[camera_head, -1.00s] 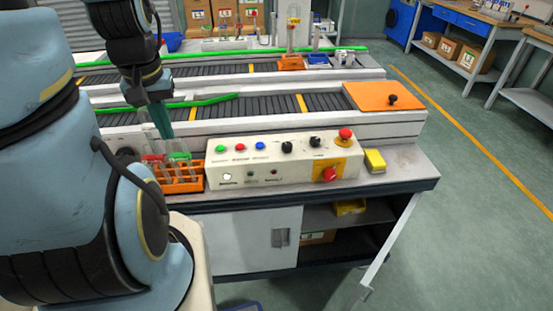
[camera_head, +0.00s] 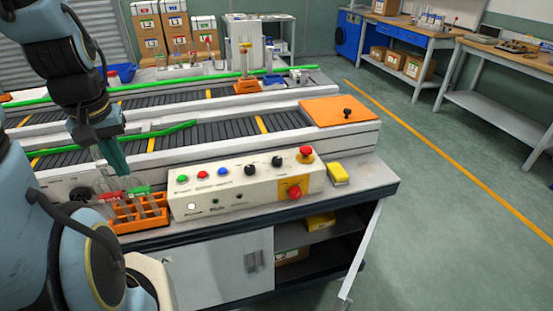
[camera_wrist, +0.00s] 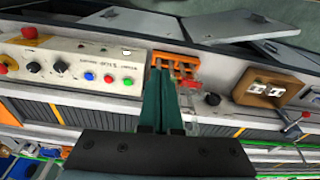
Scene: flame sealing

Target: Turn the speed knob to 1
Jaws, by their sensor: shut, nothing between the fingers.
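The cream control box (camera_head: 245,197) stands on the bench with two black knobs, a left one (camera_head: 250,169) and a right one (camera_head: 277,161). Their labels and settings are too small to read. The same knobs show in the wrist view as an inner one (camera_wrist: 60,67) and an outer one (camera_wrist: 32,67). My gripper (camera_head: 123,172), with teal fingers, is shut and empty. It points down near the orange tube rack, left of the box and apart from both knobs. In the wrist view its fingertips (camera_wrist: 161,70) overlap the picture of the rack.
The orange rack (camera_head: 150,222) with glass tubes stands close to the box's left end. Green, red and blue buttons (camera_head: 222,172) sit left of the knobs, a red emergency stop (camera_head: 306,153) to their right. Conveyors (camera_head: 230,128) run behind. A yellow block (camera_head: 338,174) lies right.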

